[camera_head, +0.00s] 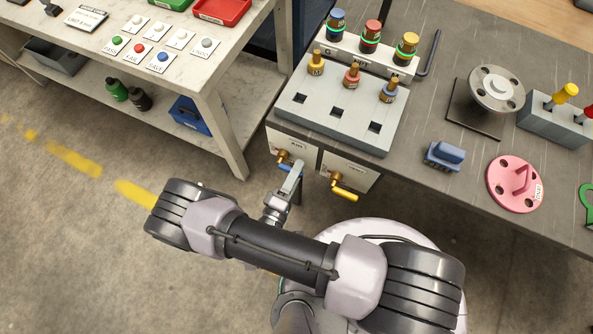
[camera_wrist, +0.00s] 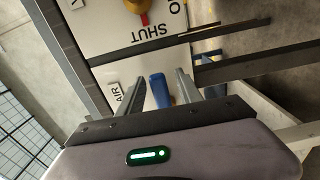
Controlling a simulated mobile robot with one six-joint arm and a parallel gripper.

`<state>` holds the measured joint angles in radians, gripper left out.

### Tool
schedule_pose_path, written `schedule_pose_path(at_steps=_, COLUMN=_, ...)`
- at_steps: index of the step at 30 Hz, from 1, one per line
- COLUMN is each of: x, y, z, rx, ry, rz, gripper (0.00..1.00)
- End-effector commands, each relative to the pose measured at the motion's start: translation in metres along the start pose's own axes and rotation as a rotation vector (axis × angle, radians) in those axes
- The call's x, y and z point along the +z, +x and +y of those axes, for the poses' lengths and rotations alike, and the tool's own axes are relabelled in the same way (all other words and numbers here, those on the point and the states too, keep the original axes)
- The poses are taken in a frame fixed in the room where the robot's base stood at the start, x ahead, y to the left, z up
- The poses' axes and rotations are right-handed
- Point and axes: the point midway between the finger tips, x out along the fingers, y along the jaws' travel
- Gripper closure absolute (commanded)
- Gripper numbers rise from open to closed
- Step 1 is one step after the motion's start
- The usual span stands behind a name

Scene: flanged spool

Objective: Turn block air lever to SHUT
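Two valve plates hang below the front edge of the grey bench. The left plate (camera_head: 284,137) carries a brass valve with a blue lever (camera_head: 285,168), partly hidden by my gripper (camera_head: 295,178). The right plate (camera_head: 348,171) carries a brass valve with a yellow lever (camera_head: 345,193). In the wrist view, my gripper (camera_wrist: 138,80) is open, with the blue lever (camera_wrist: 160,90) between its fingers, closer to the right finger. No grip on it shows.
The grey bench (camera_head: 430,120) above holds a socket block (camera_head: 340,112), a blue block-shaped item (camera_head: 444,156) and a pink disc (camera_head: 515,183). A white table (camera_head: 180,85) with buttons stands to the left. The floor between them is open.

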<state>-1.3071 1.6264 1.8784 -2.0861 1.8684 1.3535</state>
Motion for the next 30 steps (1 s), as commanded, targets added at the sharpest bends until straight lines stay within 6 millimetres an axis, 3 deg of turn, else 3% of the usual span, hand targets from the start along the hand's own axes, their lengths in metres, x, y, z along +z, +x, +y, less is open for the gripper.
schedule_pose_path(at_steps=10, x=0.0, y=-0.001, z=0.0, rx=0.0, ry=0.0, rz=0.001, gripper=0.58)
schedule_pose_path(at_steps=14, x=-0.002, y=-0.014, z=0.001, rx=0.0, ry=-0.001, rz=0.006, gripper=0.58)
schedule_pose_path(at_steps=17, x=-0.002, y=-0.038, z=0.003, rx=-0.001, ry=0.0, rz=0.009, gripper=0.58)
schedule_pose_path(at_steps=24, x=-0.002, y=-0.115, z=0.002, rx=-0.002, ry=0.002, rz=0.009, gripper=0.58)
schedule_pose_path(at_steps=30, x=-0.001, y=-0.161, z=0.001, rx=0.0, ry=0.002, rz=0.003, gripper=0.58)
